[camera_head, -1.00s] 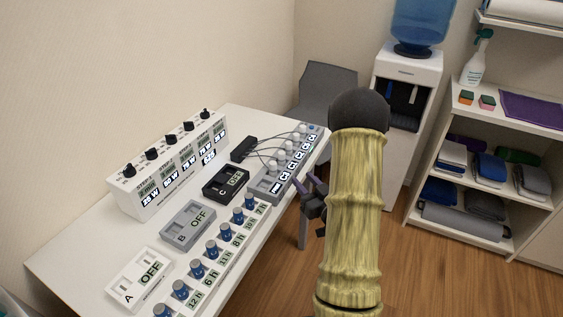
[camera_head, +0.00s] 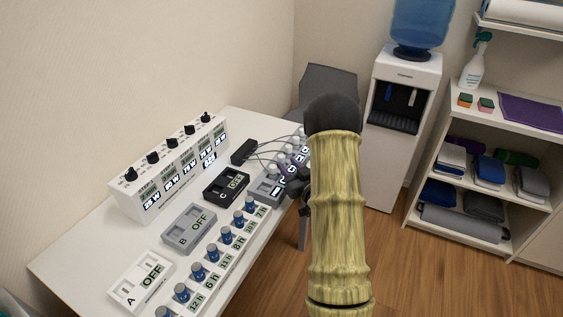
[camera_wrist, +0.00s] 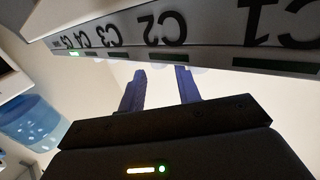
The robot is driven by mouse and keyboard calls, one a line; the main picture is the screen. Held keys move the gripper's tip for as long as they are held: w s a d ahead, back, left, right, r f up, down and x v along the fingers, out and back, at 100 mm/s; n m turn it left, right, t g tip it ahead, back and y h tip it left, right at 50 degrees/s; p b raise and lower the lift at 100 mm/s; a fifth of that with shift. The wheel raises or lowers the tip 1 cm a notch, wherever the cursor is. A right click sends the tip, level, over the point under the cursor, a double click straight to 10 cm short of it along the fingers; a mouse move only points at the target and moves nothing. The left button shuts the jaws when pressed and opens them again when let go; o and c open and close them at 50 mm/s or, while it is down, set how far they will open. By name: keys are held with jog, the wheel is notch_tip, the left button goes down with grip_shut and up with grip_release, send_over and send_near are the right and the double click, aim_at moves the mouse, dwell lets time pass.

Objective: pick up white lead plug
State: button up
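Several white lead plugs (camera_head: 271,168) stand in a row on the grey panel (camera_head: 265,190), with thin leads running to a black block (camera_head: 243,151). The far end of the row is partly covered by my arm. My gripper (camera_head: 295,180) is at the panel's right side, close to its labelled face; the fingers are hard to make out there. In the wrist view my gripper (camera_wrist: 161,76) has two purple fingers spread apart, with no plug visibly held. The panel's face with C labels (camera_wrist: 165,35) crosses the top of that view. Pale shapes at its lower edge are too unclear to name.
A white box with black knobs (camera_head: 170,170) stands at the table's back. Grey unit B (camera_head: 188,228), black unit C (camera_head: 226,187), white unit A (camera_head: 140,282) and a strip of blue knobs (camera_head: 226,237) fill the table (camera_head: 90,250). A water dispenser (camera_head: 400,90) stands behind.

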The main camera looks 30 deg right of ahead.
jog(key=shift+w, duration=1.45)
grip_shut()
